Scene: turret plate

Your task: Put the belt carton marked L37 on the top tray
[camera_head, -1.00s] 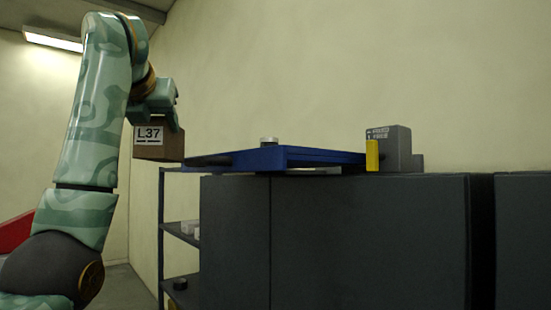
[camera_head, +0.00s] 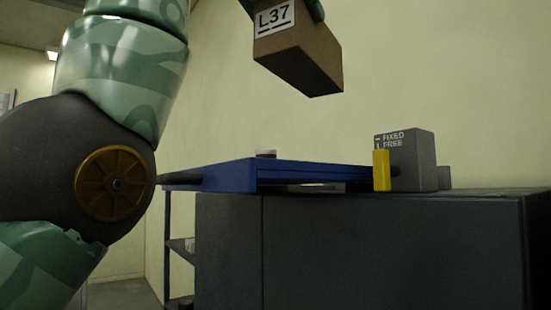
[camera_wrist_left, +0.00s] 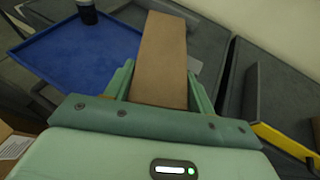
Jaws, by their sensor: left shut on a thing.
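The brown carton marked L37 (camera_head: 305,52) hangs in the air, tilted, above and to the right of the blue tray (camera_head: 220,176) in the head view. My left gripper (camera_head: 318,10) is shut on its upper end, mostly cut off by the top edge. In the left wrist view the carton (camera_wrist_left: 158,60) sits between the green fingers of my left gripper (camera_wrist_left: 160,85). The blue tray (camera_wrist_left: 60,60) lies beyond it to the left, largely bare. My right gripper is not in view.
A small round object (camera_head: 266,154) shows at the tray. A grey block (camera_head: 418,160) labelled FIXED and FREE, with a yellow handle (camera_head: 381,171), stands right of the tray on a dark cabinet (camera_head: 370,250). Another carton (camera_wrist_left: 12,146) shows at lower left in the wrist view.

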